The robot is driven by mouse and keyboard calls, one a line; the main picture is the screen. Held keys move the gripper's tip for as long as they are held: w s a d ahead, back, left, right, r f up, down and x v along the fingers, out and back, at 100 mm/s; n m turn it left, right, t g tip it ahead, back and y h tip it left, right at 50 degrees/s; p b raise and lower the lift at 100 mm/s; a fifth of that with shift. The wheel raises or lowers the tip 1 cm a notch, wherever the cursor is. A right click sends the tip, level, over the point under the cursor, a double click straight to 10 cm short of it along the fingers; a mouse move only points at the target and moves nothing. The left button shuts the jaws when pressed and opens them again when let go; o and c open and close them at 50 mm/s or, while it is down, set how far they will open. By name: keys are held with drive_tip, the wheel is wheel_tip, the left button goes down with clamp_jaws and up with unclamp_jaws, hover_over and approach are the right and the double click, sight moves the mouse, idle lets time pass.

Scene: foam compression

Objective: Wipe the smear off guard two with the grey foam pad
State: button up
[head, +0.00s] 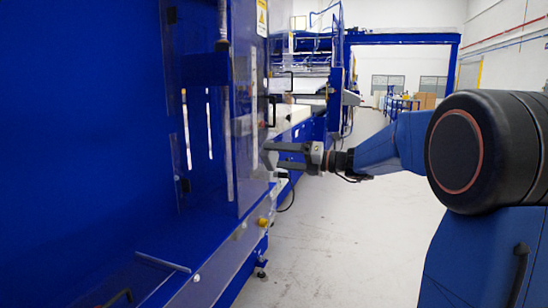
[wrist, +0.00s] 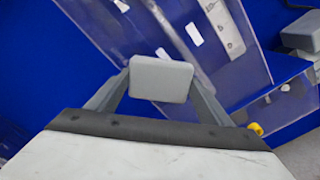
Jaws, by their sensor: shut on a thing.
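My gripper (head: 283,157) reaches left toward the blue machine, close to the edge of a clear guard panel (head: 243,100). It is shut on the grey foam pad (wrist: 161,78), which sits between the fingertips in the wrist view; in the head view the pad is small and hard to make out. In the wrist view a clear guard panel (wrist: 215,72) slants behind the pad; I cannot tell whether the pad touches it. A faint pale patch (head: 241,126) shows on the panel in the head view; I cannot tell whether it is the smear. No guard number is readable.
The tall blue machine (head: 90,120) fills the left side. A yellow knob (head: 262,222) sits low on its frame, and a grey block (wrist: 301,32) shows at the wrist view's upper right. The pale floor (head: 330,245) is open; cardboard boxes (head: 424,101) stand far back.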

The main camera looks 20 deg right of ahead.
drive_tip(key=shift+v, duration=1.55)
